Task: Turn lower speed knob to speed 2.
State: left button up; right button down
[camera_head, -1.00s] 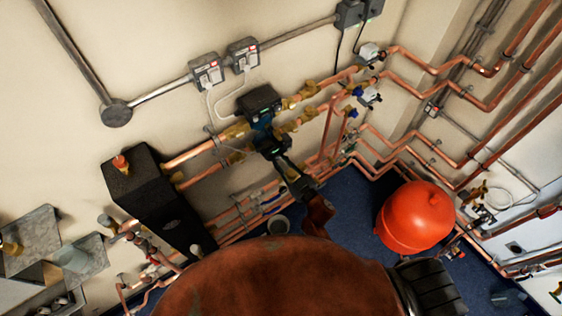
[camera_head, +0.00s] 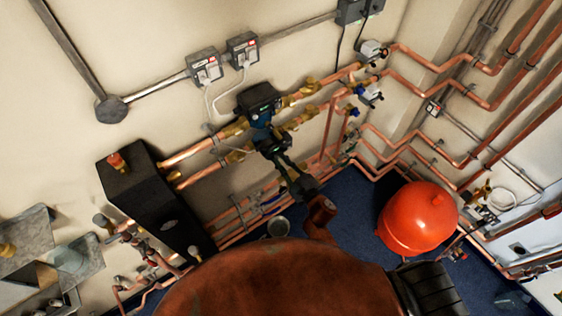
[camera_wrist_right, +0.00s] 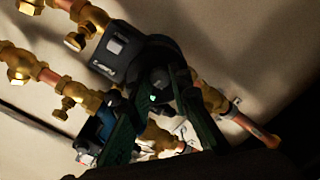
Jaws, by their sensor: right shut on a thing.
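Two dark pumps sit on the copper pipes by the wall, the upper pump (camera_head: 260,103) with a blue body and the lower pump (camera_head: 271,143) just below it. My right gripper (camera_head: 280,160) reaches up to the lower pump from below. In the right wrist view its two dark green fingers (camera_wrist_right: 155,90) stand either side of a dark knob (camera_wrist_right: 157,80) on the pump face and are shut on it. A small green light (camera_wrist_right: 153,97) shows between the fingers. The knob's speed marking cannot be read. My left gripper is not in view.
Copper pipes with brass valves (camera_head: 303,120) run close around the pumps. A black box-shaped unit (camera_head: 150,200) stands at the left, and a red tank (camera_head: 418,218) at the right. Blue floor (camera_head: 350,205) shows between them.

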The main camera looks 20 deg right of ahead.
jog(key=shift+n, duration=0.6)
jog(key=c, duration=1.8)
grip_release()
jog(key=shift+o, duration=0.2)
jog(key=v, duration=1.2)
